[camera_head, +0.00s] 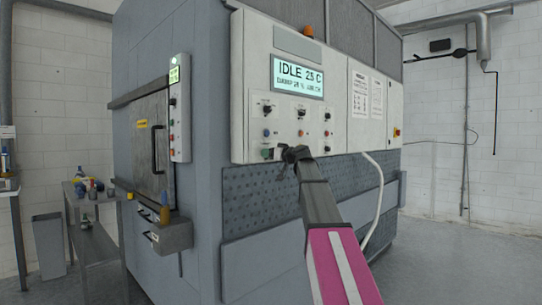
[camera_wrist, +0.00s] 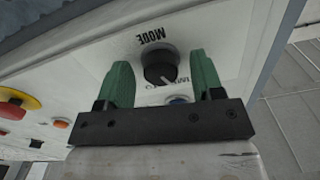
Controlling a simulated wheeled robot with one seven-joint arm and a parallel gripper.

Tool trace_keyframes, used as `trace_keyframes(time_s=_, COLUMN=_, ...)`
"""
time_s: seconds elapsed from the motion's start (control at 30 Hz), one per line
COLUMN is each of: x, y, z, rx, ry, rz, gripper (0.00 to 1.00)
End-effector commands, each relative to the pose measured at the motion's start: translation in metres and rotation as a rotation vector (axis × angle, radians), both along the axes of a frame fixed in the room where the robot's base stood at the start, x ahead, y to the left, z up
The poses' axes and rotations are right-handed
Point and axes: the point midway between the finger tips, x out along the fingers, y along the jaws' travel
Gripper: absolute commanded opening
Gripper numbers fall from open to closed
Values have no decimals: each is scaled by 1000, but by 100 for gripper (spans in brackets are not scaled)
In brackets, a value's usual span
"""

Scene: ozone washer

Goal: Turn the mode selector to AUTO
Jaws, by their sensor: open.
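The mode selector (camera_wrist: 160,66) is a round black knob under an upside-down MODE label on a pale panel in the wrist view. Its white pointer mark faces the lower side of the picture, near small lettering that I cannot read fully. My gripper (camera_wrist: 159,60) is open, with one green finger on each side of the knob and a visible gap to it. In the head view my gripper (camera_head: 290,153) is at the lower left of the control panel (camera_head: 343,135). I cannot make out the mode selector there.
A lit display (camera_head: 298,78) on the panel reads IDLE 25 C. In the wrist view a red emergency button (camera_wrist: 12,108) on yellow and an orange button (camera_wrist: 61,123) lie left, and a blue button (camera_wrist: 178,99) sits close below the knob. A white hose (camera_head: 375,200) hangs right of my arm.

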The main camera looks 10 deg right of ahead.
Motion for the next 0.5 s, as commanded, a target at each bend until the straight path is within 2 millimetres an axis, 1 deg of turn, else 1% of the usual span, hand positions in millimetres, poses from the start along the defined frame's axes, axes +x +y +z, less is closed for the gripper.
trace_keyframes(time_s=0.07, x=0, y=0, z=0, rx=0, ry=0, rz=0, gripper=61)
trace_keyframes(time_s=0.17, x=0, y=0, z=0, rx=0, ry=0, rz=0, gripper=32)
trace_keyframes(time_s=0.2, x=0, y=0, z=0, rx=0, ry=0, rz=0, gripper=19)
trace_keyframes(time_s=0.23, x=0, y=0, z=0, rx=0, ry=0, rz=0, gripper=11)
trace_keyframes(time_s=0.5, x=0, y=0, z=0, rx=13, ry=8, rz=0, gripper=12)
